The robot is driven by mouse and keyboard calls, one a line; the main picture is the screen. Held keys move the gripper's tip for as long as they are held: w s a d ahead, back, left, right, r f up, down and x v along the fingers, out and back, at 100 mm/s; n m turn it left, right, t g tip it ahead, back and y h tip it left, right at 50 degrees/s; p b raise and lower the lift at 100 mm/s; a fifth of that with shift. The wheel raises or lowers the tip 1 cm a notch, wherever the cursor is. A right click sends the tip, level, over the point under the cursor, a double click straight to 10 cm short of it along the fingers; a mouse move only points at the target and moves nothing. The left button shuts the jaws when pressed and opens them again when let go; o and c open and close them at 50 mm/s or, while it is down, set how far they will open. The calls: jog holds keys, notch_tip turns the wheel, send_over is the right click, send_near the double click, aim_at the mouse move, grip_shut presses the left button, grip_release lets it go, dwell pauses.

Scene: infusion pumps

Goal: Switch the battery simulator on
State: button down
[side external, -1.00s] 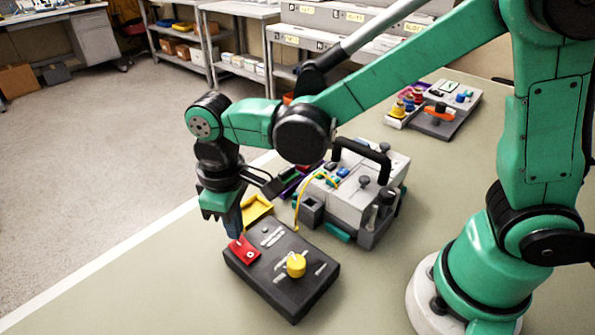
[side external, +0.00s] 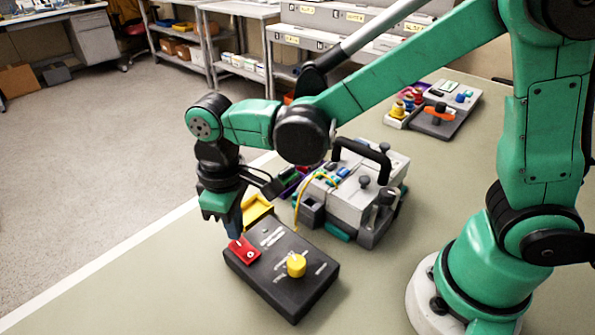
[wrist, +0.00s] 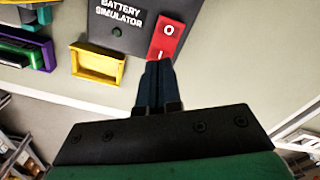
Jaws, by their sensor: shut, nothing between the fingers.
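The battery simulator (side external: 283,273) is a dark box with white lettering and a yellow knob (side external: 296,265), lying on the table. Its label shows in the wrist view (wrist: 118,34). A red rocker switch (side external: 243,250) marked O and I sits at its far left corner. In the wrist view the red switch (wrist: 168,36) shows the O clearly, and the I end is partly hidden by my fingertips. My gripper (side external: 235,233) is shut and empty, pointing down, with its tips at the I end of the switch; I cannot tell whether they touch. The gripper (wrist: 158,68) also shows in the wrist view.
A yellow open tray (side external: 257,208) stands just behind the simulator. A grey pump unit (side external: 362,190) with a black handle and yellow cable is to the right. Another grey panel (side external: 447,110) is farther back. The table's left front is clear.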

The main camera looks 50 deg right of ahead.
aim_at(238, 243)
jog(key=shift+f, duration=1.15)
dwell(0.4)
jog(key=shift+r, duration=3.55)
jog(key=s+d+r+m+t, duration=0.1)
jog(key=d+m+t, duration=0.2)
jog(key=d, duration=0.4)
jog(key=s+d+r+m+t, duration=0.1)
jog(key=s+d+m+t, duration=0.1)
jog(key=d, duration=0.5)
jog(key=shift+s+d+r+m+t, duration=0.15)
jog(key=shift+s+d+m+t, duration=0.25)
jog(key=shift+t, duration=0.7)
